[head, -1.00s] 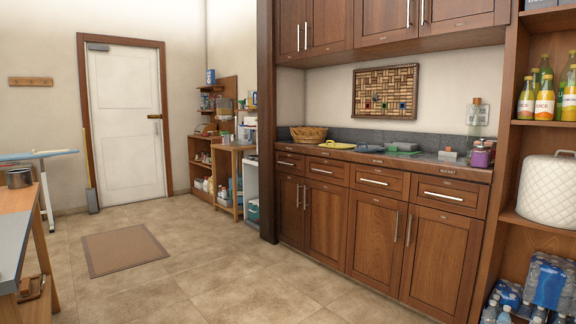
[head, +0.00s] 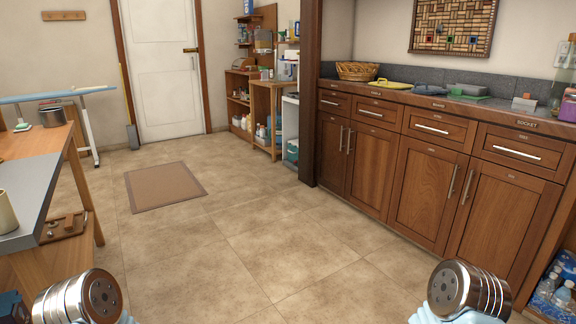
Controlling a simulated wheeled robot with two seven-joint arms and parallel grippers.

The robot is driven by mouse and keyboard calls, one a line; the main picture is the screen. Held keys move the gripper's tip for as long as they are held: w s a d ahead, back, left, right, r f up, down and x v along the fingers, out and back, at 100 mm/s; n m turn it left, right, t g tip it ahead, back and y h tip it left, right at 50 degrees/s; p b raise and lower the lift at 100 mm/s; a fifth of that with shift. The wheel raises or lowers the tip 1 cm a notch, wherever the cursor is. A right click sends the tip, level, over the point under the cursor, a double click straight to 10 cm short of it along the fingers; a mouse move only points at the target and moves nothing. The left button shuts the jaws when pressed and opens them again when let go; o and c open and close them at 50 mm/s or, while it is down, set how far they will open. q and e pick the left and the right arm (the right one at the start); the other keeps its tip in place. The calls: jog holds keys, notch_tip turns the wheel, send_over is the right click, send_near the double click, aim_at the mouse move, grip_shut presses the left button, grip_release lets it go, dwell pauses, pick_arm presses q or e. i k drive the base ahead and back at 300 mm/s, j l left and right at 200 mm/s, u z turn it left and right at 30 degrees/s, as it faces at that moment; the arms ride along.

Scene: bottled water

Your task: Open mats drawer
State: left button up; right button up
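A row of brown wooden drawers with silver bar handles runs under the counter (head: 455,108) on the right. From left to right I see the leftmost drawer (head: 331,101), a second drawer (head: 377,111), a third drawer (head: 438,126) and the rightmost drawer (head: 518,150). All look shut. Small labels sit on the drawers and the counter edge, but they are too small to read surely, so I cannot tell which drawer is marked mats. Rounded metal parts of my arms show at the bottom left and bottom right. Neither gripper is in view.
Cabinet doors (head: 424,190) with vertical handles are shut below the drawers. A wicker basket (head: 357,71) stands on the counter. A floor mat (head: 165,186) lies on the tiles. A workbench (head: 30,190) is at left. The tiled floor before the cabinets is clear.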

aim_at(349, 101)
jog(key=i, duration=3)
